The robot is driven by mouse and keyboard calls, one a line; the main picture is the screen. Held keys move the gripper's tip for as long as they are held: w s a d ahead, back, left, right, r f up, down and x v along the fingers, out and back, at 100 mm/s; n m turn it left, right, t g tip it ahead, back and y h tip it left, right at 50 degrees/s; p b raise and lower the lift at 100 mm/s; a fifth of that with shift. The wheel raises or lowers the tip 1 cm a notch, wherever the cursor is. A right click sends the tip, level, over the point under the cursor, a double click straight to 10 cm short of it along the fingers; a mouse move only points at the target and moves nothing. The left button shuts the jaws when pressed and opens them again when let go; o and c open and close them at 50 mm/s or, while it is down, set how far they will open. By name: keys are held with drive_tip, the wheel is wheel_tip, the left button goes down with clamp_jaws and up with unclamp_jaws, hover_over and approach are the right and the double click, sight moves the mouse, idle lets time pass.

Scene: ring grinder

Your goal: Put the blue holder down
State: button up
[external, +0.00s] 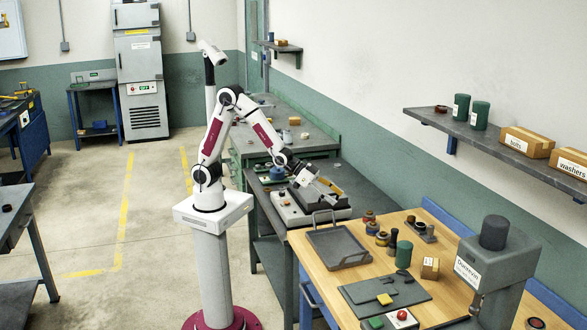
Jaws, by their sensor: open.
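A small blue object (277,172), which looks like the blue holder, stands on the dark bench (360,188), left of my gripper. Its details are too small to make out. My gripper (326,187) is open, tilted down to the right, above a grey machine with a pale base (292,208) on the same bench. I see nothing held between the fingers, though they are small here. The blue object is apart from my gripper, behind and left of it.
A wooden table in front (455,236) carries a grey tray (330,246), several small rings, a green cylinder (403,254), a dark plate (365,296) and a small box (430,268). A grey-green press (500,262) stands at right. A wall shelf (470,137) holds boxes and green cans.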

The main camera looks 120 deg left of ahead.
drive_tip(key=t, duration=0.2)
approach(373, 222)
drive_tip(key=shift+s+d+r, duration=0.15)
drive_tip(key=shift+s, duration=0.2)
drive_tip(key=shift+s+d+r, duration=0.15)
drive_tip(key=shift+s+r, duration=0.05)
drive_tip(key=shift+s, duration=0.2)
drive_tip(key=shift+w, duration=0.1)
drive_tip(key=shift+x, duration=2.9)
drive_tip(key=shift+f, duration=0.2)
drive_tip(key=shift+x, duration=2.95)
drive_tip(key=shift+a, duration=0.15)
clamp_jaws()
drive_tip(key=shift+r, duration=0.1)
